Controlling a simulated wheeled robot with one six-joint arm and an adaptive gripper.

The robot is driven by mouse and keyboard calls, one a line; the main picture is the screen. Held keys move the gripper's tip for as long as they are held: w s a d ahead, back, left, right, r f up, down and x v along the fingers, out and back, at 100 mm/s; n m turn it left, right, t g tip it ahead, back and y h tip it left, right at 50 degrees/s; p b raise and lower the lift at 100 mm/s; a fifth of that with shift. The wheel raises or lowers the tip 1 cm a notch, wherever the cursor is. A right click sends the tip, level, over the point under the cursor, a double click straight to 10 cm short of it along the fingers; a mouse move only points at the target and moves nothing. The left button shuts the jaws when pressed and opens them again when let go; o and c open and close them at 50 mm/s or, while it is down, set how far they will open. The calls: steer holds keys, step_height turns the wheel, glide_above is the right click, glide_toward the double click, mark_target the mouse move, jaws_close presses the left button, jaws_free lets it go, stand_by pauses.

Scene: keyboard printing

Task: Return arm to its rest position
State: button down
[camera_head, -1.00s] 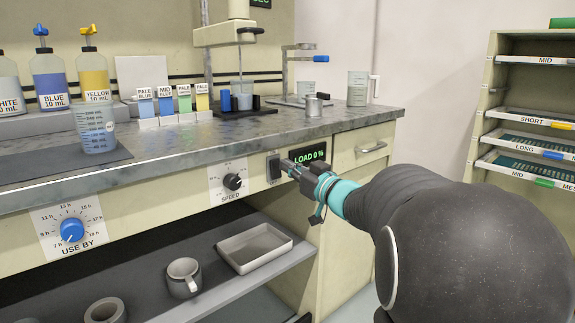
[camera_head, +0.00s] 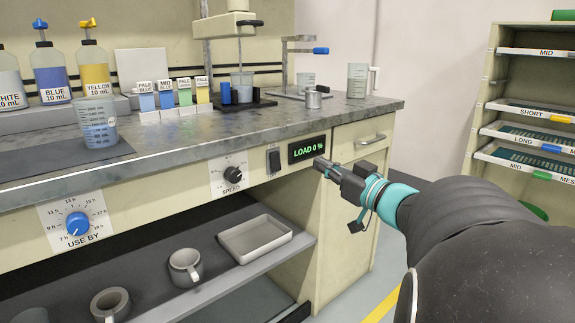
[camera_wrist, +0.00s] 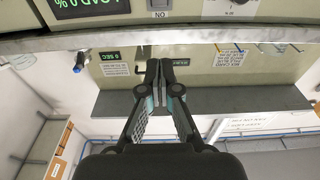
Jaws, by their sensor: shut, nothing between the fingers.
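My gripper (camera_head: 322,163) is in front of the bench's front panel, just below and right of the lit display reading "LOAD 0 %" (camera_head: 307,149). Its fingers are together and empty, pointing toward the bench. The black rocker switch (camera_head: 274,160) is left of the display, apart from the gripper. In the wrist view, the closed fingers (camera_wrist: 160,68) show in the middle, below the bench edge as pictured. The wrist view appears upside down.
The bench top (camera_head: 215,140) carries bottles, beakers and a stirrer stand. A shelf below holds a tray (camera_head: 255,240) and a mug (camera_head: 185,268). A drawer rack (camera_head: 530,100) stands at the right. Floor shows between bench and rack.

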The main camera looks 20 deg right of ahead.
stand_by(0.3)
steer(key=s+a+f+m+g+h+p, duration=0.2)
steer(key=s+a+f+g, duration=0.4)
steer(key=s, duration=0.5)
steer(key=s+a+f+m+g+h+p, duration=0.1)
steer(key=s+a+f+g+h, duration=0.3)
steer(key=s+a+f+g, duration=0.2)
steer(key=s+a+f, duration=0.2)
steer(key=s+a, duration=0.2)
steer(key=s, duration=0.1)
steer(key=shift+a+f+m+g+p, duration=0.15)
steer(key=shift+f+m+g+p, duration=0.15)
steer(key=shift+m+p, duration=0.1)
stand_by(1.0)
